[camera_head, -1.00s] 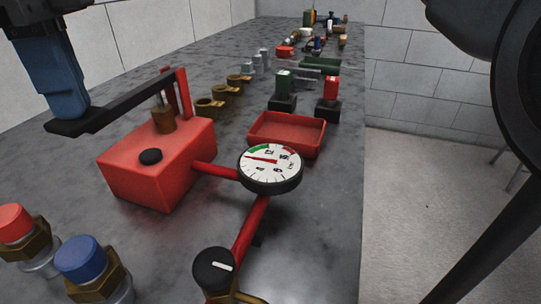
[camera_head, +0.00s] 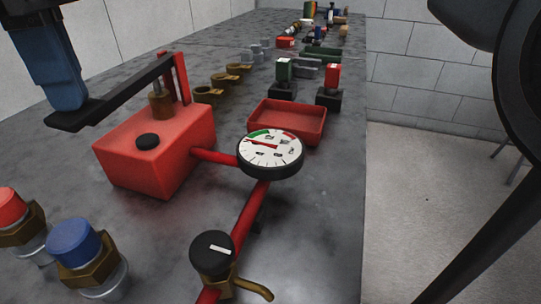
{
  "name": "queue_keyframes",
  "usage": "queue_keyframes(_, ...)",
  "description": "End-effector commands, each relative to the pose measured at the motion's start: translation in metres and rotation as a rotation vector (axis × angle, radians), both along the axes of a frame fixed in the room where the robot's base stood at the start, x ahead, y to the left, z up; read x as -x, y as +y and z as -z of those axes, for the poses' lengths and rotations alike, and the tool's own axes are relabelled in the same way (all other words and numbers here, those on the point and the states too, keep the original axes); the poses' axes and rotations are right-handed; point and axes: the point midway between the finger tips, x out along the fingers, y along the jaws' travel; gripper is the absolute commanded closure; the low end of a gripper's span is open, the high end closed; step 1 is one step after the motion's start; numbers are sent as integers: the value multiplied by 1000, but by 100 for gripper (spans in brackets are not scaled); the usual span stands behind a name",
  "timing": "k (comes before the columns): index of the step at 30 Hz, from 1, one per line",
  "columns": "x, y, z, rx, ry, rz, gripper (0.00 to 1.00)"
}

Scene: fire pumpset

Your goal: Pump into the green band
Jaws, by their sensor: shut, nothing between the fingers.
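The red pump box (camera_head: 155,150) sits on the grey bench with a black cap on top. Its black lever (camera_head: 115,92) slopes down to the left from a red upright. My gripper (camera_head: 68,105) is shut, with its blue fingertips at the lever's left end; I cannot tell whether they touch it. The round white gauge (camera_head: 271,153) stands on the red pipe to the right of the pump. Its red needle points left and slightly up, with its tip near the left end of the green band (camera_head: 259,134). A red band lies at the dial's upper right.
A black valve knob (camera_head: 212,253) with a white mark and a brass spout is at the front. Red-capped (camera_head: 14,208) and blue-capped (camera_head: 75,243) fittings stand front left. A red tray (camera_head: 288,122) is behind the gauge. Several parts line the bench beyond; its right edge is open.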

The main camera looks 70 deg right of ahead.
Motion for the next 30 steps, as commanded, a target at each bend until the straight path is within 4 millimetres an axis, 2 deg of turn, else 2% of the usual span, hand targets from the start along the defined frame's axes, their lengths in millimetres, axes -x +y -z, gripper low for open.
queue_keyframes(1,0,0,6,1,0,0,100)
queue_keyframes(21,0,0,43,1,1,0,100)
queue_keyframes(30,0,0,33,1,1,0,100)
